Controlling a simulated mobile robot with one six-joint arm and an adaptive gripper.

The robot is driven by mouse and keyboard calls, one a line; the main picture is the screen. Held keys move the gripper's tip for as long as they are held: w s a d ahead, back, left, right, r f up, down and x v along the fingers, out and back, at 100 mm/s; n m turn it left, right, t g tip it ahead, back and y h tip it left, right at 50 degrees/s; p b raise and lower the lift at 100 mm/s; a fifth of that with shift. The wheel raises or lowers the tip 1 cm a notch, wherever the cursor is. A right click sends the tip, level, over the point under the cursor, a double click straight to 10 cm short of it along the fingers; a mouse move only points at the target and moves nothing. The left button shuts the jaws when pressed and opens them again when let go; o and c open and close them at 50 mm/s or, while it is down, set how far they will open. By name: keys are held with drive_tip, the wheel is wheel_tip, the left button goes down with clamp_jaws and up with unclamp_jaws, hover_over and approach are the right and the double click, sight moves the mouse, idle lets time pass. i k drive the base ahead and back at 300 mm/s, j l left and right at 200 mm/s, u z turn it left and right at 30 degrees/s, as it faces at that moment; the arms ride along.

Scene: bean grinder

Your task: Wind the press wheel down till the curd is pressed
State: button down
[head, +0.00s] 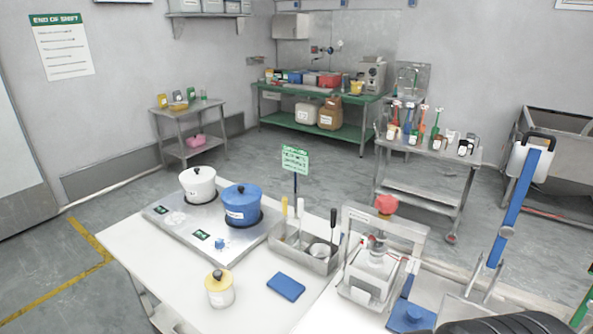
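The press (430,235) is a grey metal frame at the right part of the white worktable. A red press wheel (387,204) sits on top of its crossbar. Below the crossbar, a pale mould (373,268) stands inside the frame on a base with a white label. Any curd in it cannot be told apart from the pale parts at this size. How far down the wheel's screw stands is not clear.
A metal tray with utensils (318,262) stands just left of the press. A blue pot (241,204), a white pot (198,183) and a yellow-lidded jar (219,288) stand further left. A blue pad (286,286) lies in front. A bottle trolley (428,153) stands behind.

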sight(387, 204)
drive_tip(key=i+j+z, duration=0.25)
drive_tip(key=j, duration=0.2)
drive_tip(key=j+z, duration=0.25)
drive_tip(key=j, duration=0.25)
drive_tip(key=i+j+z, duration=0.1)
drive_tip(key=j+z, duration=0.15)
drive_tip(key=j, duration=0.25)
